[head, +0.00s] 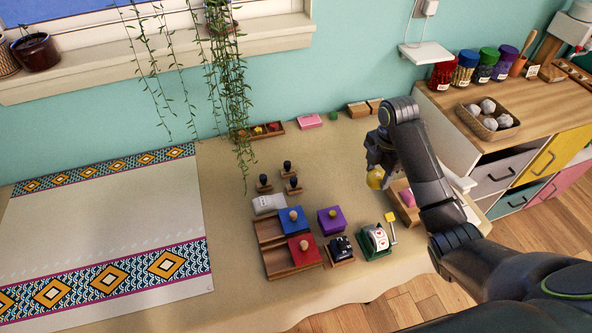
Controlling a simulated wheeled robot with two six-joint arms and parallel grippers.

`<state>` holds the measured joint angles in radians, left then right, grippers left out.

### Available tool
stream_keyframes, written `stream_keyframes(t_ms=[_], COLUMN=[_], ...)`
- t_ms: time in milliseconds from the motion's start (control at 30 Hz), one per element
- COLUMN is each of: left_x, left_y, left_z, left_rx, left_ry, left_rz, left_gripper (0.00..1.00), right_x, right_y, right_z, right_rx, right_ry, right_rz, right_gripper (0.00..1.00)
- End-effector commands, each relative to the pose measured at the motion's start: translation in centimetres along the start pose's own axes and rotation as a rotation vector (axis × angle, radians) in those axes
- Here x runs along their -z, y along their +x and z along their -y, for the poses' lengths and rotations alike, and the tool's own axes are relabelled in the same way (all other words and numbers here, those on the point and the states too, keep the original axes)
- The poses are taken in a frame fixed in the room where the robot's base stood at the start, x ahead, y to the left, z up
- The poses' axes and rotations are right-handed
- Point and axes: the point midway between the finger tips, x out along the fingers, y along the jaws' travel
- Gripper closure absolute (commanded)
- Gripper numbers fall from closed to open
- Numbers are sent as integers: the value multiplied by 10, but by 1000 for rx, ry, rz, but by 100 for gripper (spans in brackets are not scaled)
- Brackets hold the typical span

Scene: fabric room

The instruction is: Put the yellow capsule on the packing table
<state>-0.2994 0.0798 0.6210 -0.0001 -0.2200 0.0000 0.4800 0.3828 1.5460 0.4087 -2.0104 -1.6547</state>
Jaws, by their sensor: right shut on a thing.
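A yellow capsule (376,180), small and rounded, is held in my right gripper (375,170). The gripper points down and is shut on it, above the right part of the cloth-covered table (235,180). The fingers and wrist hide the capsule's upper part. I cannot tell its exact height above the table. My left gripper is not in view. No label shows which surface is the packing table.
A patterned cloth (110,235) lies left. A wooden counter (555,110) with jars and a basket (488,118) stands right. Trailing plants (225,80) hang down.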

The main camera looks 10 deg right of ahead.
Motion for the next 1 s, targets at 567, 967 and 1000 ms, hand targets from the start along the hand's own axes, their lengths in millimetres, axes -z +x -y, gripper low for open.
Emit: stream_keyframes(t_ms=[567,967,1000], left_x=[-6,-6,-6], left_y=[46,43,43], left_z=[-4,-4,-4], left_rx=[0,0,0], left_ry=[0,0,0], left_rz=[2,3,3], left_gripper=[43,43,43], right_x=[0,0,0], right_y=[55,98,100], right_z=[0,1,1], right_rx=[1,2,2], right_ry=[2,2,2], right_rz=[-1,-1,0], right_gripper=[74,74,74])
